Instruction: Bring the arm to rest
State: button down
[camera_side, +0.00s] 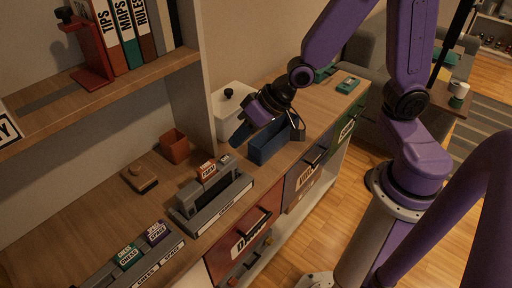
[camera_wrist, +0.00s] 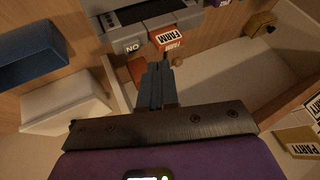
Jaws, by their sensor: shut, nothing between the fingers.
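My purple arm reaches over the sideboard in the side view. The blue bin (camera_wrist: 30,52) is at the upper left there. Whether the fingers are clear of the bin is hard to tell in the side view.
A grey rack (camera_side: 212,200) with small labelled blocks stands near the front edge. A shelf post (camera_side: 192,90) rises close by. Drawers (camera_side: 243,240) below are partly open.

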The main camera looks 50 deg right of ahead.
jog(key=s+d+r+n+g+h, duration=0.2)
jog(key=s+d+n, duration=0.2)
jog(key=s, duration=0.5)
jog(key=s+d+r+n+g+h, duration=0.2)
jog(key=s+d+n, duration=0.3)
jog(key=s, duration=0.5)
jog(key=r+n+g, duration=0.1)
jog(key=n, duration=0.1)
jog(key=shift+d+n+h, duration=0.3)
